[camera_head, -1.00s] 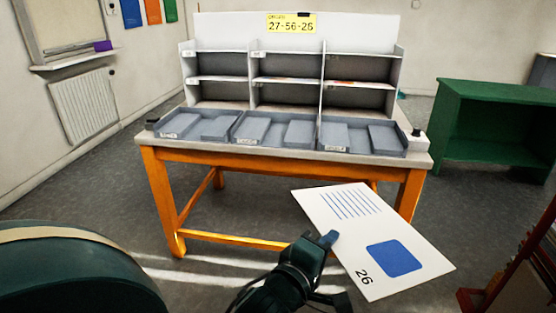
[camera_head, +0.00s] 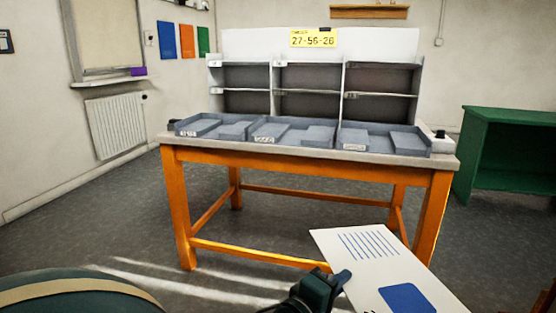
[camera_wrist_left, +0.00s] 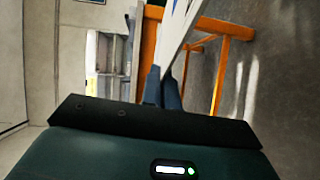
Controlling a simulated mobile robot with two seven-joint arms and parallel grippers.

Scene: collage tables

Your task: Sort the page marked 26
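The white page (camera_head: 372,262) has blue lines and a blue rounded square; its lower part, where the number would be, is cut off by the frame edge. My left gripper (camera_head: 342,279) is shut on the page's left edge and holds it in the air in front of the table. In the left wrist view the fingers (camera_wrist_left: 163,90) pinch the page (camera_wrist_left: 178,30), seen nearly edge-on. A yellow sign (camera_head: 314,38) reads about 27-56-26. Grey trays stand in a row below it: left (camera_head: 190,131), middle (camera_head: 265,137) and right (camera_head: 354,145). Their small labels are unreadable. My right gripper is out of view.
The orange-legged table (camera_head: 300,156) carries the trays and a grey shelf unit (camera_head: 343,85) with several compartments. A green cabinet (camera_head: 515,116) stands at the right. A radiator (camera_head: 115,123) is on the left wall. The floor before the table is clear.

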